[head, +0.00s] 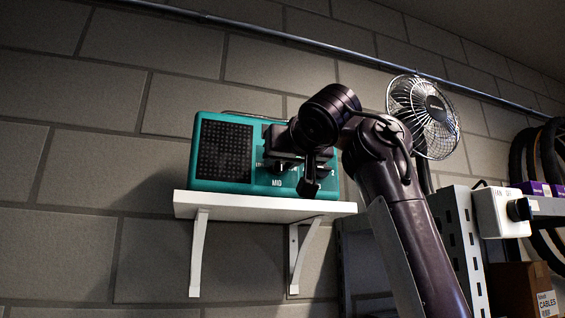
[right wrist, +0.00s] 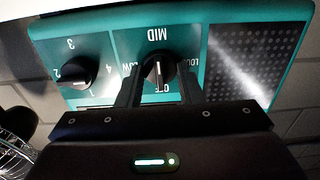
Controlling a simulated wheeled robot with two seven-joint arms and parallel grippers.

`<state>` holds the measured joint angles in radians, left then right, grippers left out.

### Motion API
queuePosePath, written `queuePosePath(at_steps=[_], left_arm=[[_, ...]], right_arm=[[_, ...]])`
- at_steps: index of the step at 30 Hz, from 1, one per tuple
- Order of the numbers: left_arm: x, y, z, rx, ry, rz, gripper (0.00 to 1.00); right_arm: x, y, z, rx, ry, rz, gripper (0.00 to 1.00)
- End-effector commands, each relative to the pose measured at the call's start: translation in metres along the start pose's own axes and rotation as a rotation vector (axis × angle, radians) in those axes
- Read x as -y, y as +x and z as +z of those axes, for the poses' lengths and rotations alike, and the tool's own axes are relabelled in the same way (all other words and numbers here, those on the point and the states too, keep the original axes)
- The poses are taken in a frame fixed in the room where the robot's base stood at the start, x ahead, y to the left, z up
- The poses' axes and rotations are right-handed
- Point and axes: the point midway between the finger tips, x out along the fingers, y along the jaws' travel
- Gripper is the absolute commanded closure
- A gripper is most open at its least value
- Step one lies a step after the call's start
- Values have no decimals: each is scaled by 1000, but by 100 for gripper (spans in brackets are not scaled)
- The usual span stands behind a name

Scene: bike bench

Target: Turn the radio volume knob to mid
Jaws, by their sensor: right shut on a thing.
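The teal radio (head: 222,153) stands on a white wall shelf (head: 265,208), with its front and "MID" label facing me. My right gripper (head: 278,158) is at the radio's front and hides part of the dials. In the right wrist view, its two fingers (right wrist: 159,78) are shut on the black volume knob (right wrist: 159,70), one on each side. That view is upside down and shows the "MID", "LOW", "LOUD" and "OFF" labels around the knob. The knob's white mark appears to lie toward "OFF", opposite "MID". My left gripper is not in view.
A second black knob (right wrist: 76,72) with numbers sits beside the volume knob. The radio has a speaker grille (head: 224,151). A wire-caged fan (head: 424,115), a white switch box (head: 495,212) and a cardboard box (head: 515,290) are to the right. The wall left of the shelf is clear.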

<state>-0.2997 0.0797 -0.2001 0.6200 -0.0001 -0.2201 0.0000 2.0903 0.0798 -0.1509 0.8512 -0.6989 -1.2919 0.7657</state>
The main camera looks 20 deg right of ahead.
Motion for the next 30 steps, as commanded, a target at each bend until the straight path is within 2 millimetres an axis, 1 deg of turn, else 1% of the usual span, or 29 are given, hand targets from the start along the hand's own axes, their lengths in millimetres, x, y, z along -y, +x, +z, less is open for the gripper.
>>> queuePosePath(at_steps=[1, 17, 18, 22, 30], left_arm=[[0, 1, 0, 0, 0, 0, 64], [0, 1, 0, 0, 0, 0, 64], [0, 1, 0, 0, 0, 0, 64], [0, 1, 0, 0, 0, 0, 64], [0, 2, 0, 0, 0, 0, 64]], right_arm=[[1, 2, 3, 6, 7, 1, 90], [0, 1, 2, 5, 29, 2, 90], [0, 1, 2, 5, 29, 2, 63], [0, 1, 1, 3, 29, 1, 46], [0, 0, 1, 1, 30, 1, 46]])
